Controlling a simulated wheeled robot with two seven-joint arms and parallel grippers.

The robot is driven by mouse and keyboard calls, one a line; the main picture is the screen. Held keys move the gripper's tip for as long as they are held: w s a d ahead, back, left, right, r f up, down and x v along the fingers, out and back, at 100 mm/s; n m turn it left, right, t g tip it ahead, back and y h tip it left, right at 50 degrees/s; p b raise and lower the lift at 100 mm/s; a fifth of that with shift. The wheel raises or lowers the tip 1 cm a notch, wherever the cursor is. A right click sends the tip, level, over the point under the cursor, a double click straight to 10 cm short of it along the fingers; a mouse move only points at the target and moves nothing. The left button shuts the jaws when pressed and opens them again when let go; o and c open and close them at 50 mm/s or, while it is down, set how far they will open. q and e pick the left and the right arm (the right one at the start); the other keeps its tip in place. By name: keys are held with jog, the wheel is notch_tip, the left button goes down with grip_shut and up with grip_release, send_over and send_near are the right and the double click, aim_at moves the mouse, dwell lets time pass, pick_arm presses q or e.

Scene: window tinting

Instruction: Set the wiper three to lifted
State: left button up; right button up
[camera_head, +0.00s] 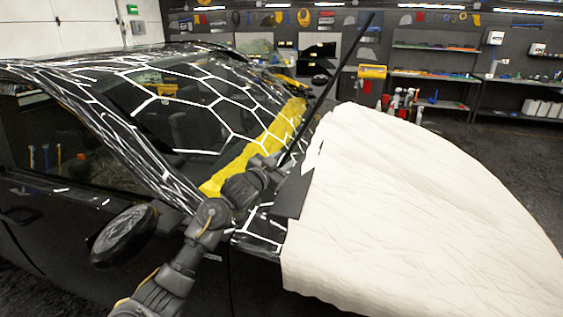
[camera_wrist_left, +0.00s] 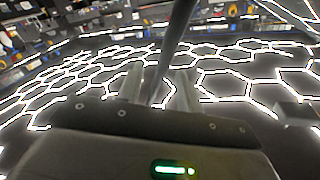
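The wiper (camera_head: 335,80) is a long thin black bar. It stands up off the glass at a steep slant, its top end to the upper right in the head view. My left gripper (camera_head: 281,162) is at its lower part, over the windshield's base. In the left wrist view the wiper (camera_wrist_left: 178,45) runs up from between the two close fingers of my left gripper (camera_wrist_left: 158,92), which look shut on it. The exact contact is blurred. My right gripper is not in view.
The black car's windshield (camera_head: 185,105) carries a white hexagon-pattern reflection. A yellow cloth or strip (camera_head: 255,150) lies along its lower edge. A cream cover (camera_head: 410,205) drapes over the hood. A side mirror (camera_head: 125,235) juts out near my left arm. Shelves (camera_head: 435,75) stand at the back.

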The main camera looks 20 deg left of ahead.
pick_arm(q)
jog(key=b+v, duration=0.2)
jog(key=v, duration=0.8)
jog(key=shift+s, duration=0.35)
jog(key=shift+a, duration=0.1)
